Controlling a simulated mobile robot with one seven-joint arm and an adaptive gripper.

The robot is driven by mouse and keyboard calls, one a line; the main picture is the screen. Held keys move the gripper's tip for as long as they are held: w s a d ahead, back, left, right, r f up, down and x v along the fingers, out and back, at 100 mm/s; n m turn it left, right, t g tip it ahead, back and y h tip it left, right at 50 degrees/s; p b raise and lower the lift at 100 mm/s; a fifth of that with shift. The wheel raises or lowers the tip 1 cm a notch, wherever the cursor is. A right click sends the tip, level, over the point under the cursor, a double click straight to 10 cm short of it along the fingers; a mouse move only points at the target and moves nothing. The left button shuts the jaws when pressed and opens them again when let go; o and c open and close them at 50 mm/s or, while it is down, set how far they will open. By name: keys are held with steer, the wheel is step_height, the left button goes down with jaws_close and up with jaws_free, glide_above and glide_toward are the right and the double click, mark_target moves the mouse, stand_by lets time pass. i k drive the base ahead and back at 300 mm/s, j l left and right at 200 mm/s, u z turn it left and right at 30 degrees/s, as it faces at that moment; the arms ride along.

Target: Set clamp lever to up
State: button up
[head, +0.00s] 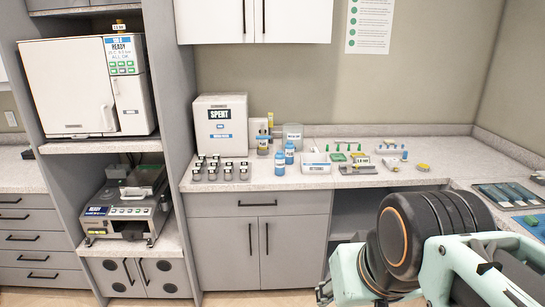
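I cannot single out the clamp lever with certainty at this size. A grey bench machine (128,208) stands on the lower shelf at the left, with a raised lid-like part and a row of small buttons on its front. On the counter, a small grey and yellow fixture (361,164) sits among small parts; I cannot tell whether it carries a lever or how one is set. My arm (395,245) fills the lower right, in front of and apart from the counter. My gripper's fingers do not show.
A white autoclave (85,88) with a READY panel stands on the upper left shelf. A white SPENT box (221,125), blue-labelled bottles (279,162) and several small black-and-white items (228,171) stand on the counter. Blue trays (510,194) lie at the right. Counter space (270,181) is clear along the front edge.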

mark_target(262, 131)
steer(key=i+j+z, duration=0.4)
steer(key=i, duration=0.45)
steer(key=i+j+z, duration=0.45)
steer(key=i+j, duration=0.3)
